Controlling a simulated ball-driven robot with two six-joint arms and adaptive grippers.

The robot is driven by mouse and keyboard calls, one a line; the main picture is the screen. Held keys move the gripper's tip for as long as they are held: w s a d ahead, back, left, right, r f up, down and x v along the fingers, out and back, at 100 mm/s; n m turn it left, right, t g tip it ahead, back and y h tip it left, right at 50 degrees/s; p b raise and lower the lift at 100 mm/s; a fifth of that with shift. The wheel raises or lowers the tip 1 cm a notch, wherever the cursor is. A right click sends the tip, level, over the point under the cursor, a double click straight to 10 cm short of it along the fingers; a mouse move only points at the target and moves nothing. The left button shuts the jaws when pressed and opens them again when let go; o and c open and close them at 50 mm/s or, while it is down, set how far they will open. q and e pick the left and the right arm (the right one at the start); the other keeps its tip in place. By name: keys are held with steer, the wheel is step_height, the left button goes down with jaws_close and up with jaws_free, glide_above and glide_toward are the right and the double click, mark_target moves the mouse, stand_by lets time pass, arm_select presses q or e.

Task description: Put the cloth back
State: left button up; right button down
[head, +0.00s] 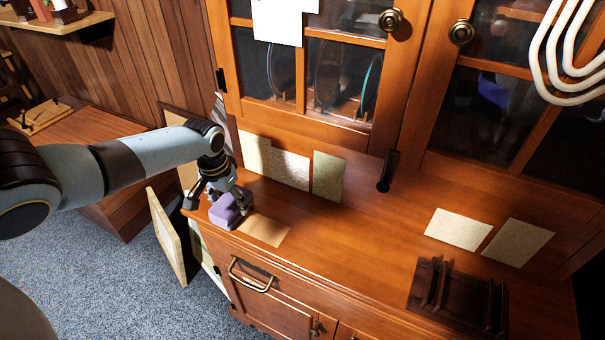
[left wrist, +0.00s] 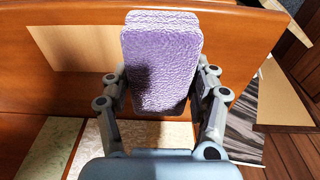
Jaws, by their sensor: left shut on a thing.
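The cloth is a folded purple textured block (head: 229,211) at the left end of the wooden cabinet's counter (head: 340,235). In the left wrist view the cloth (left wrist: 160,60) sits between the two fingers of my left gripper (left wrist: 160,95), which is shut on it. In the head view my left gripper (head: 222,193) reaches down onto the cloth from the left. The cloth is at the counter surface; whether it touches the wood or hangs just above it I cannot tell. My right gripper is not in view.
A light tan patch (head: 264,230) lies on the counter beside the cloth. A dark slotted rack (head: 455,297) stands at the right of the counter. An open cabinet door (head: 168,238) juts out at the left end. Glass-doored shelves rise behind. The middle of the counter is clear.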

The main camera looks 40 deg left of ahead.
arm_select(q)
steer(key=shift+f, duration=0.3)
steer(key=o, duration=1.3)
steer(key=shift+c, duration=0.2)
steer(key=shift+o, duration=0.4)
steer(key=shift+o, duration=0.8)
step_height(320, 180, up, 12)
steer(key=s, duration=0.1)
steer(key=shift+s+d, duration=0.15)
steer(key=shift+s, duration=0.05)
steer(key=shift+f, duration=0.1)
